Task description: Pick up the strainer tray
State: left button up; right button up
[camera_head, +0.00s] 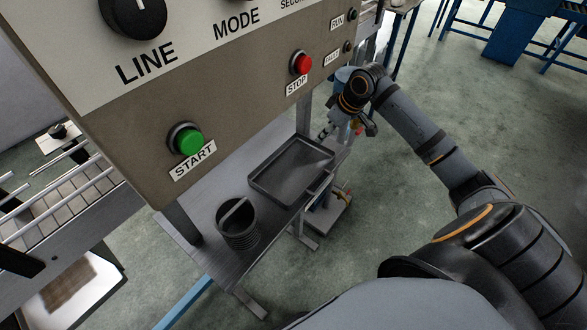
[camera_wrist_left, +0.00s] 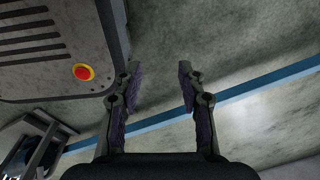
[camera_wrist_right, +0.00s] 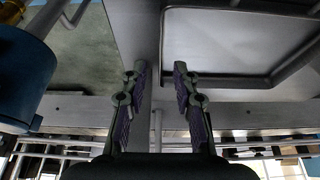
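The strainer tray, a dark grey rectangular tray (camera_head: 287,176) with a raised rim, lies flat on the metal bench in the head view. It also shows at the upper right of the right wrist view (camera_wrist_right: 225,45). My right gripper (camera_head: 328,131) is just beyond the tray's far right corner. In the right wrist view its fingers (camera_wrist_right: 156,75) are apart with nothing between them, left of the tray's edge. My left gripper is outside the head view. In the left wrist view its fingers (camera_wrist_left: 160,80) are apart and empty over the floor.
The control panel (camera_head: 235,110) with green and red buttons overhangs the bench's left side. A blue cylinder (camera_wrist_right: 22,75) is left of my right gripper in its wrist view.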

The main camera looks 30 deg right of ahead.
aim_at(317, 143)
jog(key=shift+w+a+f, duration=0.1)
jog(key=shift+f, duration=0.4)
jog(key=x, duration=0.4)
jog(key=shift+w, duration=0.15)
jog(key=shift+w+f, duration=0.1)
jog(key=shift+f, duration=0.1)
pick_arm(q)
jog(key=w, duration=0.2)
jog(key=shift+w+r+t, duration=0.3)
jog(key=shift+w+r, duration=0.05)
pick_arm(e)
grip_shut()
